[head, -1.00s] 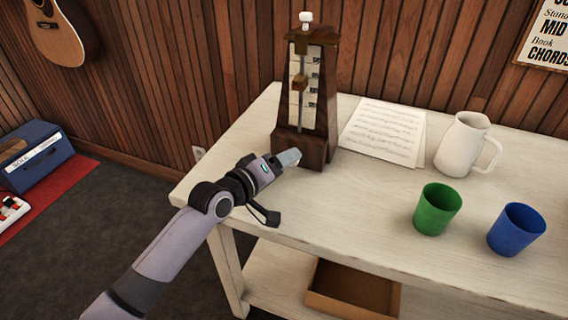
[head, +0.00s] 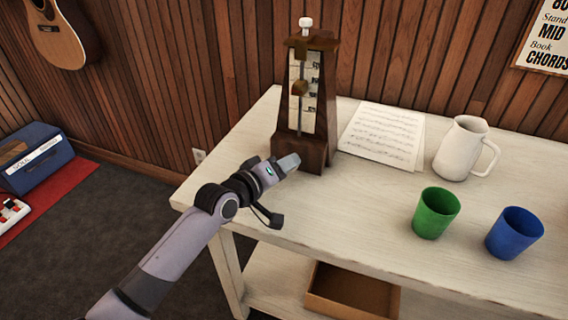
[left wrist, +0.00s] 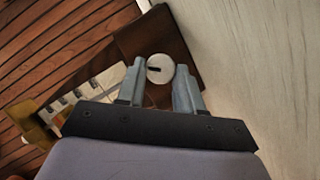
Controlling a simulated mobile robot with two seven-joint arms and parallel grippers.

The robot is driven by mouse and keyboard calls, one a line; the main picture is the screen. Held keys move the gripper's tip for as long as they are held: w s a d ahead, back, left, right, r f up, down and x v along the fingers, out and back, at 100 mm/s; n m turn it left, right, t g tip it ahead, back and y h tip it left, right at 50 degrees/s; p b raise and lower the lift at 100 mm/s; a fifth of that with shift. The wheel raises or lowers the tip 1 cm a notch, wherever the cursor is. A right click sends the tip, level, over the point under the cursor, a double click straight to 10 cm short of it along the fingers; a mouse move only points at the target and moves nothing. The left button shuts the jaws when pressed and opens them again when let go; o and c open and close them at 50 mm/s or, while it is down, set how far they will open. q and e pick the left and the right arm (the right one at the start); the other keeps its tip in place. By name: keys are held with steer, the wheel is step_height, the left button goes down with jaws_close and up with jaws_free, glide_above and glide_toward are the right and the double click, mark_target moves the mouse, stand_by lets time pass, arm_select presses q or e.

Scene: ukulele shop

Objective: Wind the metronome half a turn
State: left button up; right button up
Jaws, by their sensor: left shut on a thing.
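The dark brown wooden metronome (head: 318,156) stands upright near the left end of the white table, its scale and pendulum facing out. A small white knob (head: 306,22) tops it. In the left wrist view, a round pale knob with a dark slot (left wrist: 160,68) sits on the brown casing (left wrist: 150,36). My left gripper (head: 289,162) is at the metronome's lower front left. Its two grey fingers (left wrist: 160,82) are shut on the round knob, one on each side. In the head view the gripper hides this knob. My right gripper is not in view.
Sheet music (head: 381,136), a white pitcher (head: 460,150), a green cup (head: 436,214) and a blue cup (head: 514,234) stand or lie to the right of the metronome. A brown box (head: 352,292) is on the lower shelf. The table top (head: 340,220) in front of the metronome is clear.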

arm_select(q)
steer(key=shift+r+p, duration=0.25)
steer(key=shift+p, duration=0.2)
steer(key=shift+d+r+m+y+p, duration=0.15)
steer(key=shift+m+y+p, duration=0.25)
steer(key=shift+m+p, duration=0.55)
steer(key=m+y+p, duration=0.1)
steer(key=p, duration=0.2)
steer(key=shift+s+m+p, duration=0.1)
steer(key=shift+m+p, duration=0.15)
steer(key=shift+p, duration=0.1)
steer(key=shift+d+f+m+y+p, duration=0.1)
steer(key=shift+f+m+y+p, duration=0.1)
steer(key=shift+m+y+p, duration=0.4)
steer(key=shift+f, duration=0.1)
steer(key=o, duration=1)
steer(key=shift+o, duration=0.2)
steer(key=shift+s, duration=0.1)
steer(key=shift+p+v, duration=0.5)
steer(key=shift+v, duration=3.05)
